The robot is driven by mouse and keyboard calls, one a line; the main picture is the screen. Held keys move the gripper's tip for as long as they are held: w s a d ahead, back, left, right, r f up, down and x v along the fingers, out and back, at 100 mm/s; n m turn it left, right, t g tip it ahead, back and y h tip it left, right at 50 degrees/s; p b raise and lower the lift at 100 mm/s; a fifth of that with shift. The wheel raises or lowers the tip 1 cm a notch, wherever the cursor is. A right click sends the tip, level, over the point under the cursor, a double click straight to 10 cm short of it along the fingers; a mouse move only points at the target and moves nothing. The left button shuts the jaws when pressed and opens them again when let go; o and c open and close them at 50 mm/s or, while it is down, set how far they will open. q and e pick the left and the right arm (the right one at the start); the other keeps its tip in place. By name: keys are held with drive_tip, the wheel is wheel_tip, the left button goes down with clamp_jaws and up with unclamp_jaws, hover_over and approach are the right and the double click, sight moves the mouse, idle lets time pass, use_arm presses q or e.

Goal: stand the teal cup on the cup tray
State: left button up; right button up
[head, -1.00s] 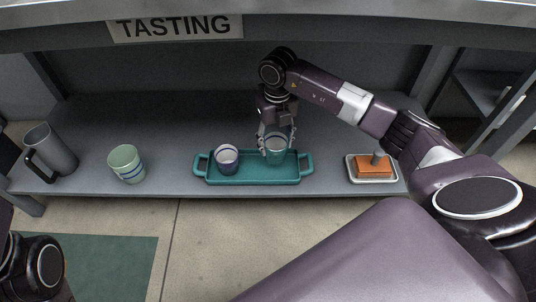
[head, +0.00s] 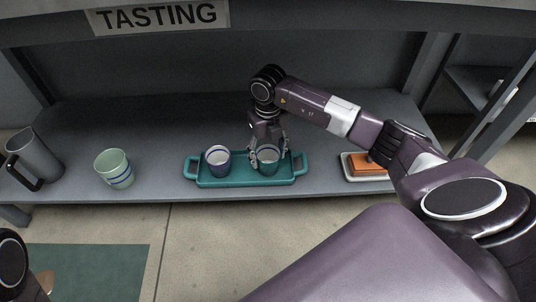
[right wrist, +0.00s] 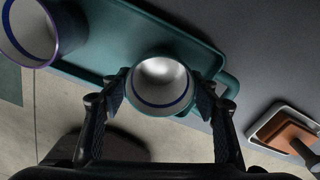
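The teal cup (head: 268,160) is upright between the fingers of my right gripper (head: 269,154), over the right half of the teal cup tray (head: 243,182). It appears to be down on the tray floor, though its base is partly hidden by the front rim. In the right wrist view the cup (right wrist: 161,88) shows its pale inside and a blue band. The two fingers of the right gripper (right wrist: 160,95) lie against its sides or very close to them. The tray (right wrist: 110,40) shows beneath. My left gripper is not in view.
A purple-blue cup (head: 217,163) stands on the tray's left half. A pale green cup (head: 115,170) and a grey jug (head: 37,155) stand further left on the shelf. A dish with an orange block (head: 364,165) is to the right. The TASTING board edge hangs above.

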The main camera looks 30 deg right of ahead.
drive_tip(key=shift+o, duration=1)
